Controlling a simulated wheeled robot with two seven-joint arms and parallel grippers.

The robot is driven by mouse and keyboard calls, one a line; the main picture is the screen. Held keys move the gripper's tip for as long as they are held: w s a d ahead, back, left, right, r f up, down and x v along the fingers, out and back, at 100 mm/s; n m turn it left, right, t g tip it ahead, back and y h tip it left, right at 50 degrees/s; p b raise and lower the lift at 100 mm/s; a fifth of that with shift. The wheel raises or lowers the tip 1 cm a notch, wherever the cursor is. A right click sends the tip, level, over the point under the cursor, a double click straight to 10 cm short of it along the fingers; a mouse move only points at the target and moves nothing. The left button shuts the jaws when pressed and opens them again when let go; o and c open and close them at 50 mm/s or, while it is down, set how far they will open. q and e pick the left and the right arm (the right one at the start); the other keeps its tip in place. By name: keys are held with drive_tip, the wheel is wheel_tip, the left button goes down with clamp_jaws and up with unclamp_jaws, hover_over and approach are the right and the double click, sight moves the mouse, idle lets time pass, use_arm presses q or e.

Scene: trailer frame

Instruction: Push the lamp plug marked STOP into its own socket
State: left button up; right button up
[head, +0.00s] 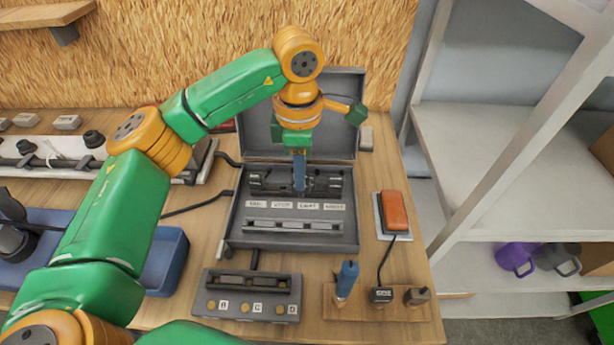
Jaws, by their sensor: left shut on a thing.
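My left gripper (299,156) points down over the open grey case (228,225), at the dark row of fittings in its upper part. It is shut on a slim blue piece (299,177), whose lower end reaches into that row. No STOP marking shows on this piece, and I cannot tell if it is seated. Below the row are several white labels; the second from the left (282,205) seems to read STOP. My right gripper is not in view.
A wooden holder (362,312) at the front right carries a blue-handled piece (346,280), a dark block marked SIDE (382,295) and a grey piece (417,296). An orange lamp (394,210) stands right of the case. A grey box lettered R, C, D (247,307) lies in front.

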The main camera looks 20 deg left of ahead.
use_arm(q)
drive_tip(key=w+a+f+p, duration=0.2)
drive_tip(key=w+a+p, duration=0.1)
drive_tip(key=w+a, duration=0.3)
drive_tip(key=shift+w+a+p, duration=0.15)
drive_tip(key=shift+a+p, duration=0.15)
drive_tip(key=shift+a, duration=0.25)
drive_tip(key=shift+f+b, duration=1.05)
drive_tip(key=shift+f, duration=0.7)
drive_tip(key=shift+f, duration=0.4)
drive_tip(key=shift+f+b, duration=0.55)
